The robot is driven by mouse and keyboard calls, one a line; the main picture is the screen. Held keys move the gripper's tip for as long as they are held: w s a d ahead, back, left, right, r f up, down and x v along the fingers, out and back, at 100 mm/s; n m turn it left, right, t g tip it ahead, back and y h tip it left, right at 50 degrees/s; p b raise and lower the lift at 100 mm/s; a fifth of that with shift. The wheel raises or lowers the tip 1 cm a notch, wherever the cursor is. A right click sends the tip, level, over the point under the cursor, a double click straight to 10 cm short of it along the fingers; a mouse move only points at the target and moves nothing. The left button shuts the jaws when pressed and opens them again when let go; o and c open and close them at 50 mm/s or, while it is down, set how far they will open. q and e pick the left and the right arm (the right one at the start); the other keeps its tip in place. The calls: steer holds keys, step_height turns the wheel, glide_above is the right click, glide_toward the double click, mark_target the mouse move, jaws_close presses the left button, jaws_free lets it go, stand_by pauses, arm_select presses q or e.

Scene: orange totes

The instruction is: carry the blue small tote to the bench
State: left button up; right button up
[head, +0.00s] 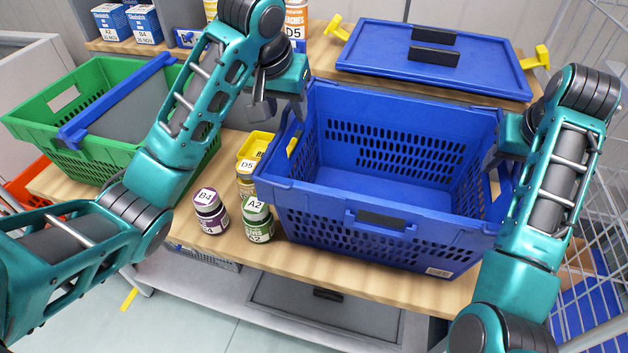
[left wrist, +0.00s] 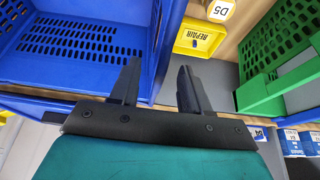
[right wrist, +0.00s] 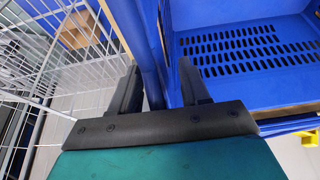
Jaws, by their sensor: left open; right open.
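The blue small tote (head: 375,232) stands upright and empty on a wooden surface (head: 330,262). My left gripper (head: 272,105) is at its left rim. In the left wrist view my left gripper (left wrist: 158,82) is open, with the tote's side wall (left wrist: 167,45) between its fingers. My right gripper (head: 500,158) is at the tote's right rim, its fingers mostly hidden by my arm. In the right wrist view my right gripper (right wrist: 160,80) is open, with the tote's wall (right wrist: 147,45) between its fingers. I cannot tell which surface is the bench.
Jars labelled B4 (head: 210,212), A2 (head: 258,221) and D5 (head: 246,180) stand close left of the tote. A green crate (head: 90,160) is further left. A blue lid (head: 435,60) lies behind. A wire cage (head: 600,200) is at the right.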

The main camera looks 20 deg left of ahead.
arm_select(q)
steer(key=shift+v, duration=0.75)
steer(key=shift+s, duration=0.1)
